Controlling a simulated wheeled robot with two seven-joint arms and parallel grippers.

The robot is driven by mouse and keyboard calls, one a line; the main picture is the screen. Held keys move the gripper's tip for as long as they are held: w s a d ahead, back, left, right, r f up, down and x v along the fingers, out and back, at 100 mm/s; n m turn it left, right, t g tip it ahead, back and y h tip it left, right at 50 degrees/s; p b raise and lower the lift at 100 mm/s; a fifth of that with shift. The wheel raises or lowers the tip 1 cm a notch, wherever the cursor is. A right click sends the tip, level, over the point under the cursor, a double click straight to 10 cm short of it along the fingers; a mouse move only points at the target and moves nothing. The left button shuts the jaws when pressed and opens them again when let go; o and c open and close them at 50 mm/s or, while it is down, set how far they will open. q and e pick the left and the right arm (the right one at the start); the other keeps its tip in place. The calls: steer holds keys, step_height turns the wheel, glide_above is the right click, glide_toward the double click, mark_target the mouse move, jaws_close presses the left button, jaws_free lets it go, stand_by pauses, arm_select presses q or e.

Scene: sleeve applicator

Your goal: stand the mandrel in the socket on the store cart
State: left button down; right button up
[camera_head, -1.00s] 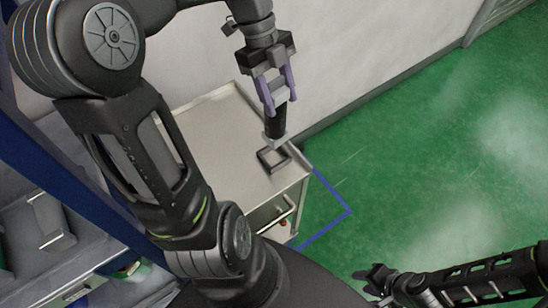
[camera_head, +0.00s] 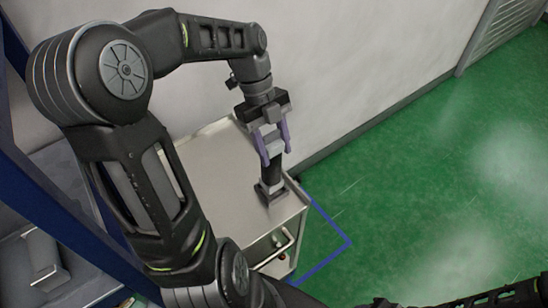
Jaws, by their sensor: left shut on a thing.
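My left gripper (camera_head: 275,152) has purple fingers and is shut on the mandrel (camera_head: 272,170), a black upright cylinder with a grey lower end. The fingers hide its upper part. The mandrel stands over the dark square socket (camera_head: 269,196) near the right end of the store cart's top (camera_head: 215,165). Its grey lower end appears to be within the socket's outline; how deep it sits is hidden.
The cart stands against a pale wall (camera_head: 345,60), with a front handle (camera_head: 277,250) and blue floor lines (camera_head: 330,258) beside it. A blue frame post (camera_head: 60,200) and a grey bench (camera_head: 35,265) are at the left. The green floor (camera_head: 430,180) at the right is clear.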

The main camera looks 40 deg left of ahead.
mark_target(274, 159)
arm_select(q)
step_height(274, 159, down, 3)
steer(key=shift+p, duration=0.3)
steer(key=shift+f, duration=0.5)
steer(key=c, duration=0.7)
jaws_free()
